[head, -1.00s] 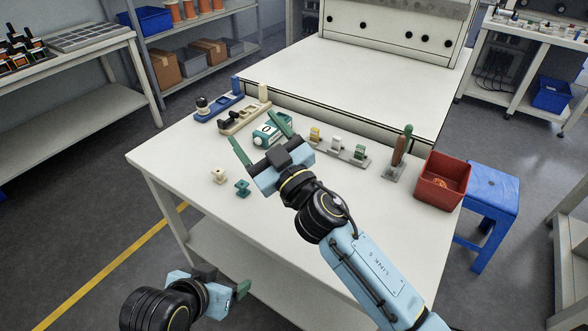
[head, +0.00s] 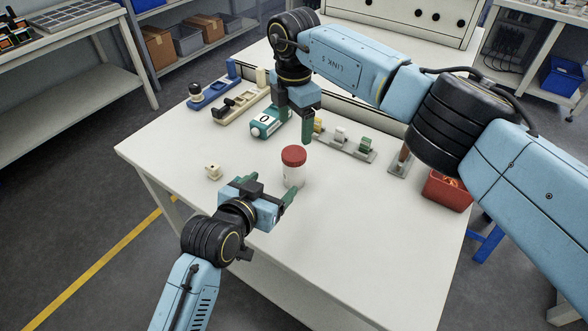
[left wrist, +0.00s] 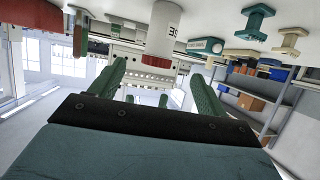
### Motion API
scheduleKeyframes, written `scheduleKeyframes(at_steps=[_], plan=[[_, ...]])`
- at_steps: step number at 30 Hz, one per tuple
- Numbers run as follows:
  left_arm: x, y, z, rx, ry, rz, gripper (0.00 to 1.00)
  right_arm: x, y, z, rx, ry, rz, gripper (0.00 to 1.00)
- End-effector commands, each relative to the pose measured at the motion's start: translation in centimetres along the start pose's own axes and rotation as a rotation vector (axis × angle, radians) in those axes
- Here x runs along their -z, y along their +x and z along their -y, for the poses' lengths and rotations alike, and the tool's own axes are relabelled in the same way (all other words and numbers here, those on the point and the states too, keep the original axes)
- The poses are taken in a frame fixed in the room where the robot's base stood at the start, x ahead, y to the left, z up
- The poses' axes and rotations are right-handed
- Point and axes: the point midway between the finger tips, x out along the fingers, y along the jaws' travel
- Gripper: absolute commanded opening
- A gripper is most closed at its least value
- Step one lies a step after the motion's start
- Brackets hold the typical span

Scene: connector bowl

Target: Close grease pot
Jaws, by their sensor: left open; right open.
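The grease pot (head: 292,176), a white jar, stands upright on the table with its red lid (head: 294,155) on top; how tightly it sits cannot be told. In the left wrist view, which is upside down, the pot (left wrist: 163,28) and lid (left wrist: 157,62) show ahead, above the line of the fingers. My left gripper (head: 268,190) is open and empty, low beside the pot on its near left side; contact is not clear. My right gripper (head: 298,128) is open, pointing down behind the pot, apart from it and above the table.
A cream connector (head: 213,172) lies left of my left gripper. A teal connector (left wrist: 254,22) shows in the wrist view. A teal-and-white box (head: 268,122), a grey holder strip (head: 355,148) and a red bin (head: 447,190) stand farther back. The front right tabletop is clear.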

Motion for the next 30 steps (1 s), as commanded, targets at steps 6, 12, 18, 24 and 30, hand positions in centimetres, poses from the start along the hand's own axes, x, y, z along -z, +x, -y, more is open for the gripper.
scheduleKeyframes(at_steps=[6,12,18,24,30], plan=[[0.0,0.0,0.0,0.0,0.0,0.001,0.76,0.1,0.1,0.0,0.0,-0.002,-0.002,0.71],[0.0,0.8,0.0,0.0,-0.001,0.001,0.76,0.1,0.1,0.0,-0.001,-0.003,-0.005,0.71],[0.0,3.6,0.0,0.0,-0.001,0.002,0.76,0.1,0.1,0.0,-0.001,-0.004,-0.005,0.71],[0.0,6.9,0.0,0.0,-0.002,0.002,0.76,0.1,0.1,0.0,-0.001,-0.004,-0.006,0.71],[0.0,9.8,0.0,0.0,-0.001,0.002,0.76,0.1,0.1,0.0,-0.001,-0.004,-0.006,0.71]])
